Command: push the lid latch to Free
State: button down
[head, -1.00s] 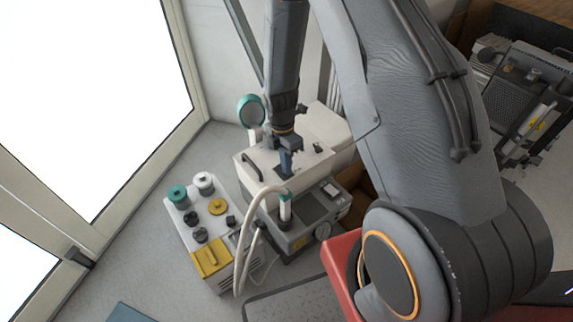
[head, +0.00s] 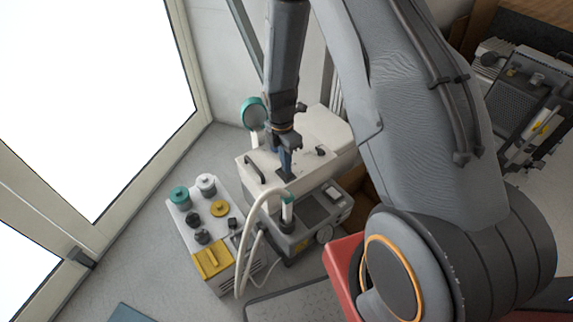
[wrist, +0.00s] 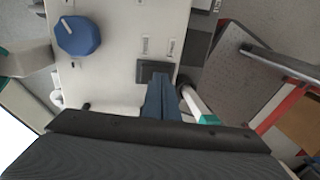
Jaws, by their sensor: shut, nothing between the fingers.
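The white compressor housing (head: 318,130) stands on the floor by the wall, and its lid has a dark square plate (head: 285,173), which seems to be the latch area. In the wrist view the dark plate (wrist: 143,72) lies right at my fingertips, with two small pale slots or labels above it. My gripper (head: 286,172) points down with its fingers together and empty. In the wrist view my gripper (wrist: 160,76) overlaps the plate's right part and hides some of it. I cannot tell whether the fingertips touch it or which position the latch holds.
A black handle (head: 254,169) and a blue knob (wrist: 78,36) stand up from the white surface. A white hose (head: 246,235) loops in front. A unit with coloured caps (head: 212,258) stands at left, and a grey control box (head: 300,238) is close in front.

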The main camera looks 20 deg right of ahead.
aim_at(289, 175)
notch_tip(289, 175, up, 14)
jog(key=s+p, duration=0.1)
jog(key=p, duration=0.1)
jog(key=shift+s+d+f, duration=0.15)
jog(key=shift+s+d, duration=0.1)
jog(key=shift+s, duration=0.05)
dwell(0.4)
jog(key=s+r+m+t+p, duration=0.1)
jog(key=s+r+m, duration=1.4)
jog(key=m, duration=0.6)
jog(key=s, duration=0.2)
jog(key=shift+s+a+r+m, duration=0.2)
jog(key=shift+s+a+m, duration=0.1)
jog(key=shift+m, duration=0.1)
jog(key=c, duration=2.5)
grip_release()
